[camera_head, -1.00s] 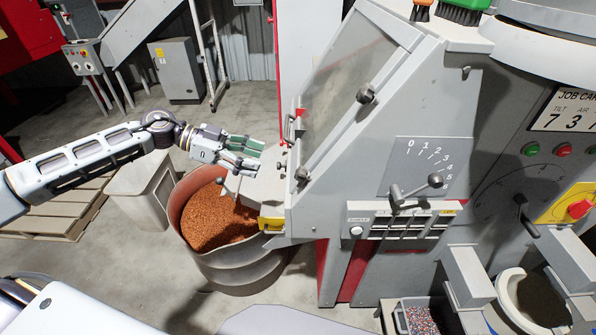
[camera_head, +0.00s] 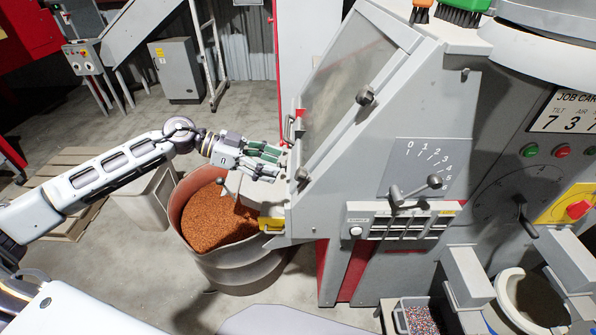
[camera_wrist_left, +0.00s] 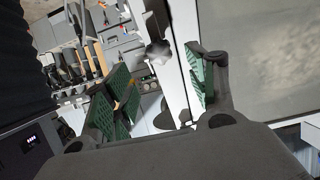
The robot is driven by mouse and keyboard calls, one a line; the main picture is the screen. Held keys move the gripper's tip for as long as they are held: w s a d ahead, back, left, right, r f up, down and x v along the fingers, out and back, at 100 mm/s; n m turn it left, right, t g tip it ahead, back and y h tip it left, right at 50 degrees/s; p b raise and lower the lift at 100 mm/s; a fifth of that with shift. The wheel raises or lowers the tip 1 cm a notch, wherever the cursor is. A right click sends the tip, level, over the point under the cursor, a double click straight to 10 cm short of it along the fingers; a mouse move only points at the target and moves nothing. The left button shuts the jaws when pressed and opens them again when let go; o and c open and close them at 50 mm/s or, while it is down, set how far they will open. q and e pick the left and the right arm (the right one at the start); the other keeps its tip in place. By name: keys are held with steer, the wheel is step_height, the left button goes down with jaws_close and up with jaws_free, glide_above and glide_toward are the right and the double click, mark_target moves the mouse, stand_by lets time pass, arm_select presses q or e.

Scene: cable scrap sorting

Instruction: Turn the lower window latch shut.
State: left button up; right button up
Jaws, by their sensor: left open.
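The sloped window (camera_head: 345,85) sits in a grey frame on the machine. The lower window latch (camera_head: 301,175), a small dark grey knob, is at the frame's lower end; the upper latch (camera_head: 366,97) is farther up the same edge. My left gripper (camera_head: 277,164), with green finger pads, is open just left of the lower latch, above the spout. I see no grip on the latch. In the left wrist view, a grey knob (camera_wrist_left: 158,51) shows beyond the spread fingers; I cannot tell which latch it is. My right gripper is out of view.
A drum (camera_head: 240,268) of orange-brown granules stands below the gripper, under the spout (camera_head: 254,190). A handle (camera_head: 290,127) sticks out at the window's left edge. A lever (camera_head: 410,192) and scale are to the right. Floor is clear in front of the drum.

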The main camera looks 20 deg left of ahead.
mark_target(297, 172)
arm_select(q)
steer(key=shift+p+x, duration=0.6)
steer(key=shift+x, duration=3.4)
steer(key=shift+c, duration=0.2)
steer(key=c, duration=1)
